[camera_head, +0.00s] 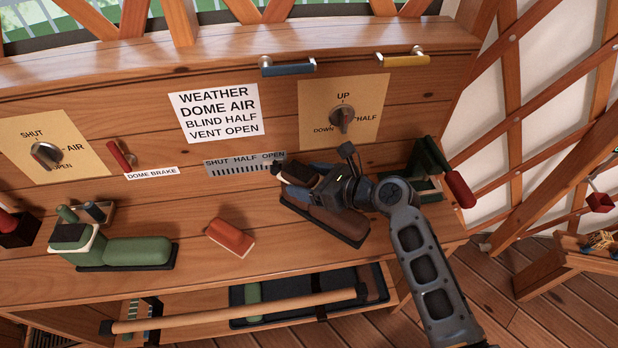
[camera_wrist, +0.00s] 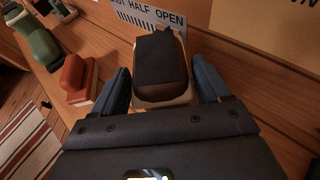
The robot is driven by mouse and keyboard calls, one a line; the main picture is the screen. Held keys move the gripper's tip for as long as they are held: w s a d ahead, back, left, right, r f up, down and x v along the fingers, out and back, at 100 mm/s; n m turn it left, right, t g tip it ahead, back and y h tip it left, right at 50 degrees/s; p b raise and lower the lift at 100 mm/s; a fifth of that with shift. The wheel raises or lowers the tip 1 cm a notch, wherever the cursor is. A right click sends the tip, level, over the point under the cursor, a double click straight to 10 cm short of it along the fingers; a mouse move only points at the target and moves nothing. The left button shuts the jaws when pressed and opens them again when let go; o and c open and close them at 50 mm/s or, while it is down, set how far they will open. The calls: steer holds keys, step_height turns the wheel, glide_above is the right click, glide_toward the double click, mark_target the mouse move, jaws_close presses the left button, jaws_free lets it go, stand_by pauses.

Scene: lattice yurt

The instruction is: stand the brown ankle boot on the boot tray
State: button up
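The brown ankle boot (camera_head: 338,222) is on the wooden counter, its dark sole toward the front right and its upper part mostly hidden by my gripper (camera_head: 312,181). In the wrist view, the boot's dark-topped shaft with a pale collar (camera_wrist: 162,72) lies between my two blue fingers (camera_wrist: 162,84). The fingers are apart, one each side, with a narrow gap showing beside the shaft. A dark shallow tray (camera_head: 238,296) lies in the open space under the counter; I cannot tell for certain that it is the boot tray.
A green boot (camera_head: 136,251) stands at the counter's left. A red block on a wooden base (camera_head: 231,237) sits mid-counter. A green stand with a red handle (camera_head: 430,160) is right of my gripper. A long wooden bar (camera_head: 235,310) crosses before the lower tray.

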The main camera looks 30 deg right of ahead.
steer(key=o, duration=0.3)
steer(key=shift+o, duration=0.2)
steer(key=shift+r, duration=0.2)
steer(key=v, duration=1.2)
steer(key=shift+d, duration=0.1)
